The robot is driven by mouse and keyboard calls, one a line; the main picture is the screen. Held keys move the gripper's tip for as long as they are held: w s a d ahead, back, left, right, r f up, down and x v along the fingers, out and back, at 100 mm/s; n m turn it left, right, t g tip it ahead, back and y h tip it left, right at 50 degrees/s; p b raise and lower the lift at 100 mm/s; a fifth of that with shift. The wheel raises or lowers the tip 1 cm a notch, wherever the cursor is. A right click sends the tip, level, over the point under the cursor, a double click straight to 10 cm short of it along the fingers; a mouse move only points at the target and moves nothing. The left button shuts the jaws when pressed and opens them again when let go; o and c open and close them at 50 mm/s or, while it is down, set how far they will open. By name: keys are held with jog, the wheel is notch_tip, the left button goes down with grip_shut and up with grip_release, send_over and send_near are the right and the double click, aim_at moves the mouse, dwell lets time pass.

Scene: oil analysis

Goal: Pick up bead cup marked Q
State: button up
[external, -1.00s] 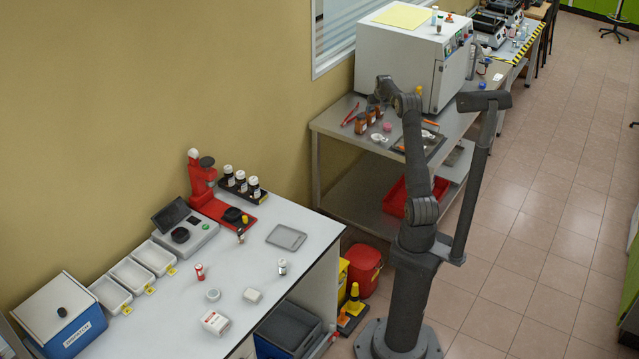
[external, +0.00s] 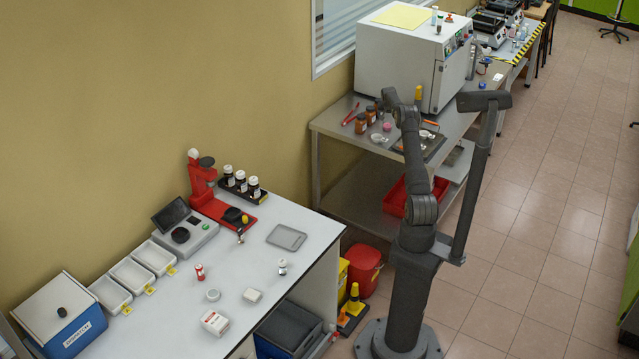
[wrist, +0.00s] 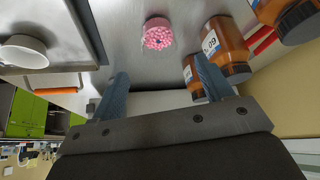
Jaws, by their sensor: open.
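A small cup of pink beads (wrist: 157,34) stands upright on the metal bench in the wrist view. No letter is readable on it. It also shows as a small pink spot in the external view (external: 387,127). My gripper (wrist: 161,72) is open and empty. The pink cup is apart from the fingertips, above the gap between them in the picture. In the external view the gripper is hard to make out at the end of my arm over the bench. A white cup (wrist: 25,52) at the wrist view's left edge shows no readable mark.
Amber bottles (wrist: 222,42) with labels stand close by the right finger in the wrist view, with red tongs (wrist: 264,42) beside them. A dark-edged tray (wrist: 92,30) lies to the left. The white oven (external: 400,62) stands behind on the bench.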

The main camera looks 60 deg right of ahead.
aim_at(388, 122)
jog(key=shift+x, duration=4.05)
jog(key=shift+a+f, duration=0.1)
jog(key=shift+a, duration=0.05)
jog(key=shift+c, duration=0.4)
jog(key=c, duration=1)
